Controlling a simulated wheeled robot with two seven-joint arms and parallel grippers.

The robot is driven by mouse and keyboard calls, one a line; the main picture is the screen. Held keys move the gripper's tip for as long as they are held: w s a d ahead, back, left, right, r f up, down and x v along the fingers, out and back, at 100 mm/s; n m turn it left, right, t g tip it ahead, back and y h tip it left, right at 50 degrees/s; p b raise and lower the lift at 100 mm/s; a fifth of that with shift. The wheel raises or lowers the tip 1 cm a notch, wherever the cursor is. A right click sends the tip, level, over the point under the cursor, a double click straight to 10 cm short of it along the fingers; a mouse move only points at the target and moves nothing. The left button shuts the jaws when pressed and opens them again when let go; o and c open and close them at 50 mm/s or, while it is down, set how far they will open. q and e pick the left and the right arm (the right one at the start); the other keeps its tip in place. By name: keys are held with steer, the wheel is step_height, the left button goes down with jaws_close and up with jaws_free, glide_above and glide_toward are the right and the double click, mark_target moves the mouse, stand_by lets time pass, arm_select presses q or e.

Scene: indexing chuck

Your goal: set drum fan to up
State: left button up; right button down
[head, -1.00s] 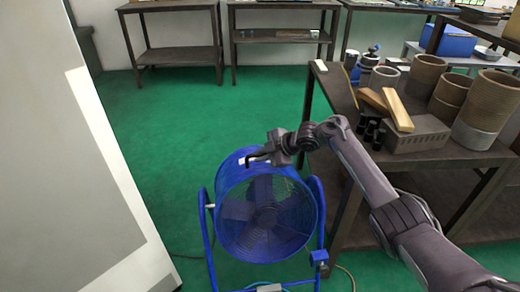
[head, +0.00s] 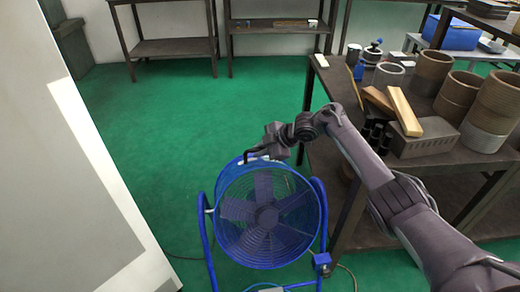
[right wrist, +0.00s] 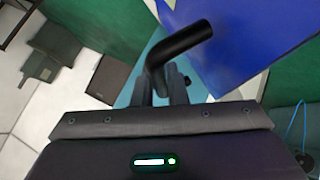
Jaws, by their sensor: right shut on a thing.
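The blue drum fan (head: 266,215) stands on the green floor in its blue tube stand (head: 208,245). Its round grille faces the camera and tilts partly upward. A black bent handle (right wrist: 182,44) sits at the top rear of the drum. My right gripper (head: 258,155) is at that handle, above the drum's top edge. In the right wrist view, my right gripper (right wrist: 168,88) is shut on the handle's lower part, and the bent end sticks out beyond the fingers. The blue drum shell (right wrist: 235,40) fills the upper right of that view. My left gripper is not in view.
A dark workbench (head: 455,150) with cylinders, wood blocks and a grey vented block (head: 420,138) stands close on the right, under my right arm. A large pale panel (head: 75,170) stands at the left. Green floor (head: 160,130) is clear between the panel and the fan.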

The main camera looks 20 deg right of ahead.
steer(key=shift+w+d+r, duration=0.1)
steer(key=shift+w+r, duration=0.05)
steer(key=shift+r, duration=0.05)
steer(key=c, duration=1.7)
jaws_free()
steer(key=shift+w, duration=0.1)
steer(key=shift+f, duration=0.2)
